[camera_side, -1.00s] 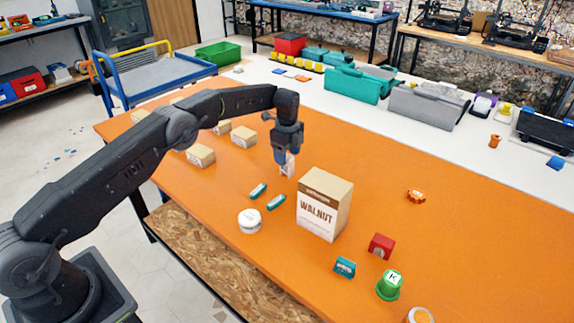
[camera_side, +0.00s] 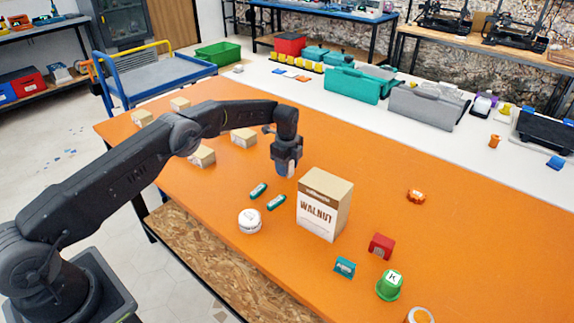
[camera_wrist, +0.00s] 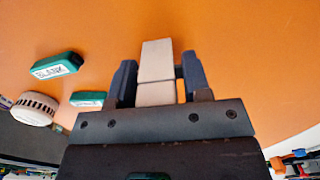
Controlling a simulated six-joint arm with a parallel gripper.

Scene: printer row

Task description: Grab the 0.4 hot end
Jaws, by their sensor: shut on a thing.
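My gripper (camera_side: 289,168) hangs over the orange table, left of and behind the walnut box. In the wrist view my gripper (camera_wrist: 158,66) has a pale beige block (camera_wrist: 157,94) between its dark fingers and is shut on it. I see no readable label on the block, so I cannot tell whether it is the 0.4 hot end. Two small green-and-white pieces lie nearby, one (camera_side: 258,190) farther left and one (camera_side: 276,202) closer to the walnut box. They also show at left in the wrist view, one (camera_wrist: 57,66) marked "BLANK".
The walnut box (camera_side: 317,217) stands close to my gripper. A round white tub (camera_side: 249,220) is in front. Cardboard boxes (camera_side: 243,138) lie at left. A red block (camera_side: 381,246), teal block (camera_side: 345,267) and green tub (camera_side: 389,285) stand right.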

